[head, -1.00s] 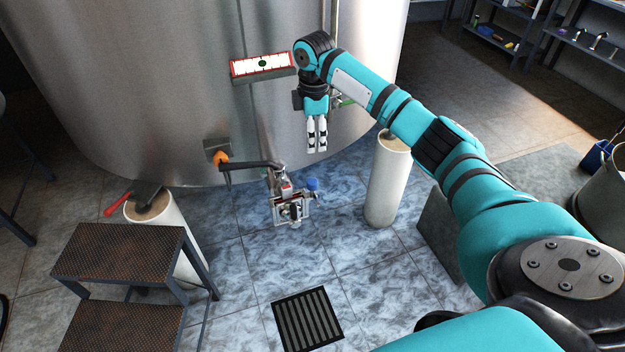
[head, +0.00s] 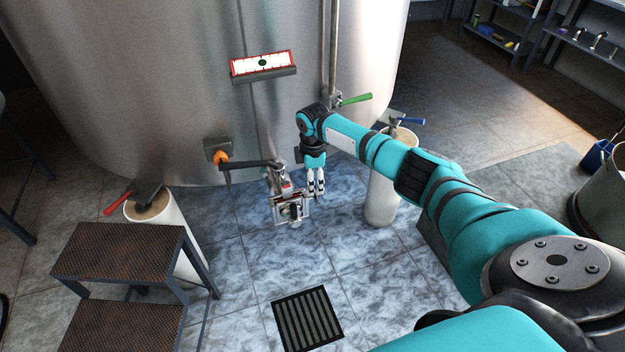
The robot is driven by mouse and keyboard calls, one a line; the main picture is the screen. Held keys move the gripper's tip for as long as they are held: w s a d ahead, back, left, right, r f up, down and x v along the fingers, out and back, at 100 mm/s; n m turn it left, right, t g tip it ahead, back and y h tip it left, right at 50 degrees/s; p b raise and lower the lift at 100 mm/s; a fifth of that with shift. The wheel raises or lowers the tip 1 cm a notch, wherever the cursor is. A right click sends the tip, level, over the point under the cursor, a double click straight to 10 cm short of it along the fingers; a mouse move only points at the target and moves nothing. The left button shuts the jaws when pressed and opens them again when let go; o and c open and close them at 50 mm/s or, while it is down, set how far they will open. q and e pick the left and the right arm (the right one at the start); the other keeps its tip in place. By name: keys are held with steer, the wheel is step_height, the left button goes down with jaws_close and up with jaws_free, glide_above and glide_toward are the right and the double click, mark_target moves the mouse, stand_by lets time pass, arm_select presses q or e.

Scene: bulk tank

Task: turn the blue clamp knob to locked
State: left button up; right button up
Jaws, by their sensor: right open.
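The clamp assembly (head: 290,210) is a small metal fitting with red and white parts, at the end of the dark pipe (head: 250,163) low in front of the steel tank. The blue knob, seen earlier at the fitting's right side, is now hidden by my right gripper (head: 316,191). That gripper points down with its pale fingers right beside the fitting, over the knob's place. It is open. I cannot tell whether the fingers touch the knob or stand around it. My left gripper is not in view.
A green-handled valve (head: 355,99) is on the tank above my right arm. A blue lever (head: 408,120) and a red lever (head: 116,204) sit by the white legs. Steps (head: 120,252) stand at left. A floor drain (head: 307,318) lies in front on open tiles.

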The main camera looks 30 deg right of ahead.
steer(key=shift+f, duration=0.1)
jaws_close()
stand_by(0.3)
steer(key=shift+a+r+m+p, duration=0.1)
steer(key=shift+r+m+p, duration=0.1)
steer(key=shift+m+p, duration=1.1)
steer(key=m+p, duration=0.2)
steer(key=m, duration=0.3)
steer(key=shift+m, duration=0.3)
steer(key=m+p, duration=0.1)
steer(key=m, duration=0.3)
steer(key=shift+w+m+p, duration=0.1)
steer(key=shift+m+p, duration=0.2)
steer(key=m, duration=0.4)
steer(key=shift+f+m+g+p, duration=0.1)
steer(key=shift+m+g+p, duration=0.2)
steer(key=shift+m, duration=0.1)
